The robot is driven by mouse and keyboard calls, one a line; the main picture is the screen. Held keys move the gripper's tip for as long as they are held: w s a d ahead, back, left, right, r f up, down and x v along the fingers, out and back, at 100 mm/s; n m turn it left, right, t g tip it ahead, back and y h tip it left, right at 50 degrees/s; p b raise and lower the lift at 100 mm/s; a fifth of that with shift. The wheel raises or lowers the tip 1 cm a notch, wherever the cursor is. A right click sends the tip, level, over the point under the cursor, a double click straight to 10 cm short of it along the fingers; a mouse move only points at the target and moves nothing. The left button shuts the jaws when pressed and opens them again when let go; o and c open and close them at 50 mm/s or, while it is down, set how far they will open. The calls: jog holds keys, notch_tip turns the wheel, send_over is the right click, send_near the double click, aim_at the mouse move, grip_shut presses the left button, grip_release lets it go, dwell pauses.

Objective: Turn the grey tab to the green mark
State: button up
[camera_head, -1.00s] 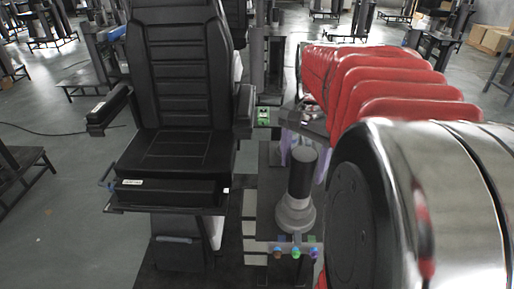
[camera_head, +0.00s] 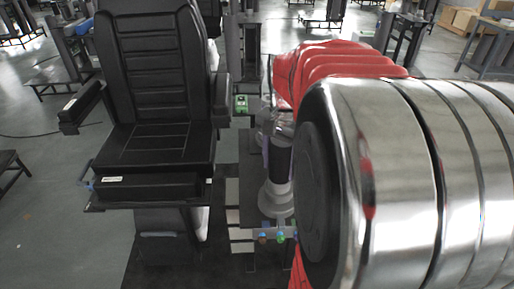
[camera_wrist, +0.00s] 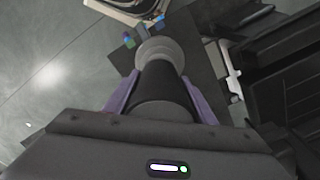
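A black upright handle (camera_head: 279,160) stands on a round light grey base (camera_head: 276,200) in the head view. It also shows in the wrist view (camera_wrist: 165,88). I cannot make out the grey tab clearly at this size. My gripper (camera_wrist: 160,85) has its purple fingers on either side of the handle in the wrist view. I cannot tell whether they touch it. In the head view my arm hides the far finger and the handle's right side.
A black padded chair (camera_head: 155,140) stands just left of the handle. A small green box (camera_head: 241,103) sits behind it. My large arm fills the right of the head view. Open floor (camera_head: 60,230) lies at the left.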

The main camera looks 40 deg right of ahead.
jog(key=c, duration=1)
